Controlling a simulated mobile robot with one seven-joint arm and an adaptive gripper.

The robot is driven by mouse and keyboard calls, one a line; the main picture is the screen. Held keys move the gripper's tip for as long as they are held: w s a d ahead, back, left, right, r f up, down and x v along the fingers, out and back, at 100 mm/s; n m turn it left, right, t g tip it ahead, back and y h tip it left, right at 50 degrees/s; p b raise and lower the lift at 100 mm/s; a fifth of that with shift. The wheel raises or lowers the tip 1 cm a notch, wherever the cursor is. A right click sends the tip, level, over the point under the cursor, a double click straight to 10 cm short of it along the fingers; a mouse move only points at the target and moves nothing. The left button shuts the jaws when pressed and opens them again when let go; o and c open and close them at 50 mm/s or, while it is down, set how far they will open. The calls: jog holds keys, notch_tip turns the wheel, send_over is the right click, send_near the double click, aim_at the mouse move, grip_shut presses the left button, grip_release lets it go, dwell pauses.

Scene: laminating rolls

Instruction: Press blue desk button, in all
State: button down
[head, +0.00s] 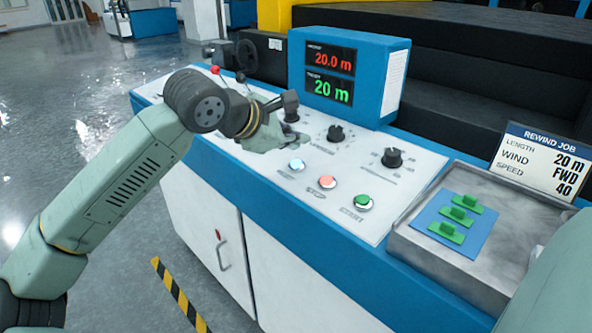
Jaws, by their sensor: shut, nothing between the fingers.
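The blue button (296,165) is a small pale-blue cap in a ring on the sloping white panel (245,160) of the desk. It is the leftmost of three buttons, with a red button (327,182) and a green button (363,202) to its right. My gripper (293,138) is above the panel, just behind the blue button in the picture. It is shut and holds nothing. It looks apart from the button, but its exact height over the panel is hard to tell. The button's face is not covered.
Black knobs (392,157) stand behind the buttons. A blue display box (395,85) reads 20.0 m in red and 20 m in green. At right are a grey tray (420,245) with green blocks on a blue plate and a job card (540,162).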

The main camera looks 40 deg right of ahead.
aim_at(297, 166)
jog(key=shift+d+f+b, duration=0.2)
jog(key=shift+f+b, duration=0.4)
jog(key=shift+f, duration=0.5)
dwell(0.6)
jog(key=shift+d+f+b, duration=0.1)
jog(key=shift+f+b, duration=0.35)
jog(key=shift+b, duration=0.15)
jog(key=shift+f+b, duration=0.4)
jog(key=shift+b, duration=0.1)
dwell(0.4)
jog(key=shift+r, duration=0.15)
jog(key=shift+r+p, duration=0.35)
jog(key=shift+r, duration=0.35)
jog(key=shift+a+r+p, duration=0.2)
jog(key=shift+r+p, duration=0.25)
jog(key=shift+r, duration=0.35)
jog(key=shift+a+r+p, duration=0.15)
jog(key=shift+r+p, duration=0.25)
jog(key=shift+r, duration=0.45)
jog(key=shift+a+r+p, duration=0.2)
jog(key=shift+r+p, duration=0.25)
jog(key=shift+r, duration=0.35)
